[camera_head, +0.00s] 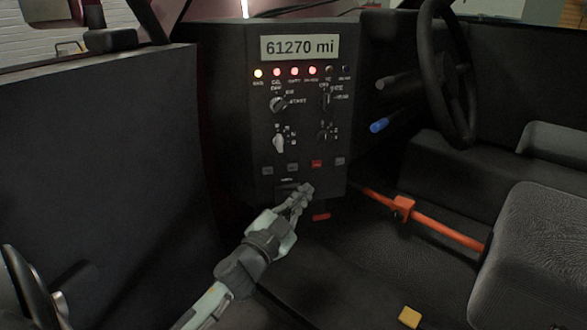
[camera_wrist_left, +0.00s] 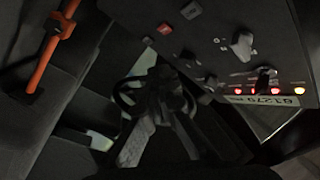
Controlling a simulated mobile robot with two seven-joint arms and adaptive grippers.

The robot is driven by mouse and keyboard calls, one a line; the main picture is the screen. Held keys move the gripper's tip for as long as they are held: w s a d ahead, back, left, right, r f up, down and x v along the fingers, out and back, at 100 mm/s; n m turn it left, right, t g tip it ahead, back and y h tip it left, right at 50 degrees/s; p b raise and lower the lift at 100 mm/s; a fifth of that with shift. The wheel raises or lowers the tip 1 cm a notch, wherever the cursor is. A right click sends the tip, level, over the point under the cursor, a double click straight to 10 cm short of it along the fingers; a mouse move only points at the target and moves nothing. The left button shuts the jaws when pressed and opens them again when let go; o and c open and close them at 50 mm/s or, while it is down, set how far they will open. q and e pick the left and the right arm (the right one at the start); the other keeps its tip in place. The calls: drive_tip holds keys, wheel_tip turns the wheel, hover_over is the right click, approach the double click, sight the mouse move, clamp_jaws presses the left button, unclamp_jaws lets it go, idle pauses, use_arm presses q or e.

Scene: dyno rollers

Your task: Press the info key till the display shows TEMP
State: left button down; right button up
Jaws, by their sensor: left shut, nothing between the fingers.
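My left gripper (camera_head: 304,189) is shut and empty, in front of the console's lower part, just below the key row. I cannot tell whether it touches the panel. My right gripper is out of view.
Rotary knobs (camera_head: 279,143) and lit lamps (camera_head: 294,71) sit above the keys. An orange bar (camera_head: 445,231) runs right of the console towards the seat (camera_head: 535,265). A steering wheel (camera_head: 447,75) is at upper right. A yellow block (camera_head: 409,316) lies on the floor.

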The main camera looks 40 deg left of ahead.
sight(293, 167)
use_arm(q)
drive_tip(key=w+a, duration=0.4)
drive_tip(key=a, duration=0.2)
drive_tip(key=shift+w, duration=0.4)
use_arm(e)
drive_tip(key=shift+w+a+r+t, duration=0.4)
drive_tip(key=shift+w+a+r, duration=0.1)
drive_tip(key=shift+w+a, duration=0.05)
use_arm(q)
drive_tip(key=shift+d, duration=0.1)
idle(0.5)
drive_tip(key=shift+w+a, duration=0.3)
drive_tip(key=shift+a, duration=0.05)
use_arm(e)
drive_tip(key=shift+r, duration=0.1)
use_arm(q)
drive_tip(key=shift+w+a, duration=0.25)
drive_tip(key=shift+a, duration=0.1)
idle(0.5)
drive_tip(key=shift+d, duration=0.1)
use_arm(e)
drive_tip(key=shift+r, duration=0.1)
use_arm(q)
drive_tip(key=shift+s+d, duration=0.55)
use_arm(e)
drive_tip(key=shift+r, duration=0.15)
